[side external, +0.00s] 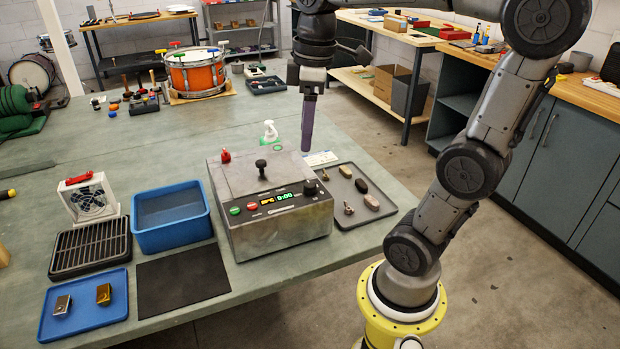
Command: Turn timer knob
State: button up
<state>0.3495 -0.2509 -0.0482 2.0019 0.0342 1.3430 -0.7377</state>
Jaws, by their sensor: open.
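A grey metal box machine (285,243) stands near the table's front edge. The dark round knob (310,187) is at the right end of its front panel, beside the orange and green display (276,199). The green digits appear to read 0:00. A taller black knob (261,168) stands on the machine's lid. My gripper (306,149) points down above and behind the machine's right side, well clear of the panel knob. Its purple fingers are seen nearly edge-on, open, with nothing visible held between them. The knob's pointer mark is too small to read.
A dark tray (385,217) with several small stones and metal parts lies right of the machine. A blue bin (170,215), black mat (183,283) and blue tray (50,325) are to the left. A small red item (225,156) sits at the lid's back left.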

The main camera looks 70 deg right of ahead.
jog(key=m+g, duration=0.1)
jog(key=m, duration=0.1)
send_over(310, 184)
jog(key=f, duration=0.2)
jog(key=shift+y, duration=0.3)
notch_tip(310, 184, down, 14)
jog(key=shift+d, duration=0.1)
grip_shut()
